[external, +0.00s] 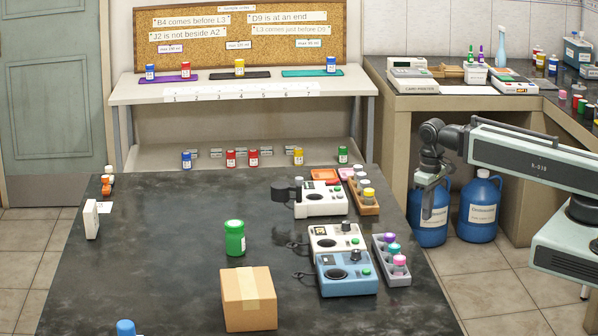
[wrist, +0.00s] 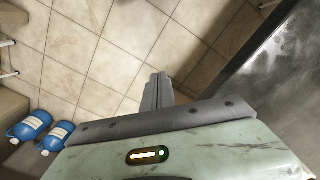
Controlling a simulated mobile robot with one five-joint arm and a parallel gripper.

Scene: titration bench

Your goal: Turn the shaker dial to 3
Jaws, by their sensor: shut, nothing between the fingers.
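Several small bench devices with knobs stand on the right part of the dark table. A white one (external: 322,201) is at the back. A cream one (external: 334,238) and a blue one (external: 347,274) stand in front of it. I cannot tell which is the shaker, and the dial numbers are too small to read. My gripper (external: 428,212) hangs beyond the table's right edge, apart from the devices and pointing down. It is shut and empty. The wrist view shows its closed fingers (wrist: 158,92) over floor tiles, with no device in sight.
A rack of coloured vials (external: 392,262) and a wooden rack (external: 365,194) stand right of the devices. A cardboard box (external: 248,300) and a green bottle (external: 235,238) are to their left. Blue jugs (external: 481,210) stand on the floor behind my gripper. The table's left half is mostly clear.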

